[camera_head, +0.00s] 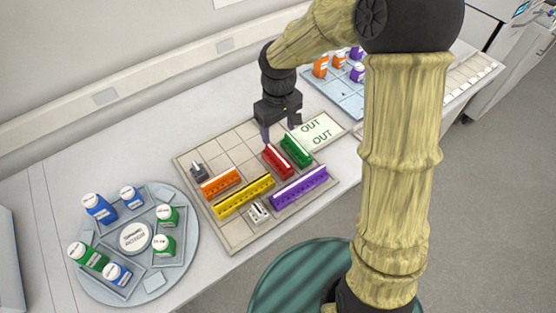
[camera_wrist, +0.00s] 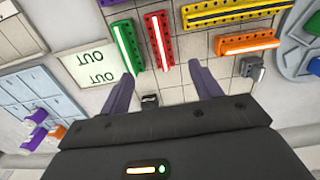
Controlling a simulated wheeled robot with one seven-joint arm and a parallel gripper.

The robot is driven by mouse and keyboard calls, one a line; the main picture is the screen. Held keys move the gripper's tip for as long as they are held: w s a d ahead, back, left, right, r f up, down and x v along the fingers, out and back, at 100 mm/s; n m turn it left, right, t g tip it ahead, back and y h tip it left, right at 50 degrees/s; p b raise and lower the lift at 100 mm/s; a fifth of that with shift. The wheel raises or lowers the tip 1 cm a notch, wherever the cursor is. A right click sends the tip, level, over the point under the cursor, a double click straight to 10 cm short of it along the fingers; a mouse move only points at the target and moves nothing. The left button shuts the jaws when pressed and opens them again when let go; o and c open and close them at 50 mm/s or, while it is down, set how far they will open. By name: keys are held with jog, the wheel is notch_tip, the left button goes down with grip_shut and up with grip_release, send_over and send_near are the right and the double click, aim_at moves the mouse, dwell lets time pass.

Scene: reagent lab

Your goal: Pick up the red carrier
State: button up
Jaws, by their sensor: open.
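The red carrier (camera_head: 277,161) is a short slotted bar on the tiled board, between the green carrier (camera_head: 296,149) and the yellow carrier (camera_head: 244,197). In the wrist view the red carrier (camera_wrist: 159,40) points lengthwise toward my gripper, with its near end around the line between the fingertips. My gripper (camera_head: 280,130) is open, with two purple fingers, above the board by the carrier's far end. In the wrist view my gripper (camera_wrist: 160,69) has nothing between its fingers, and they look apart from the carrier. The green carrier (camera_wrist: 127,45) lies close beside the left finger.
On the board (camera_head: 238,233) are also an orange carrier (camera_head: 221,182), a purple carrier (camera_head: 299,187) and small grey pieces. An OUT mat (camera_head: 318,131) adjoins it. A round tray (camera_head: 186,262) with bottles stands left; a blue tray (camera_head: 344,95) with bottles is behind.

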aim_at(278, 155)
notch_tip(278, 155, down, 8)
jog(key=shift+f+p, duration=0.25)
jog(key=shift+p, duration=0.15)
jog(key=shift+a+f+p, duration=0.15)
jog(key=shift+f+p, duration=0.55)
jog(key=shift+f, duration=1.85)
jog(key=c, duration=1.1)
jog(key=shift+c, duration=0.2)
notch_tip(278, 155, up, 10)
jog(key=shift+r+b, duration=0.1)
jog(key=shift+b, duration=0.55)
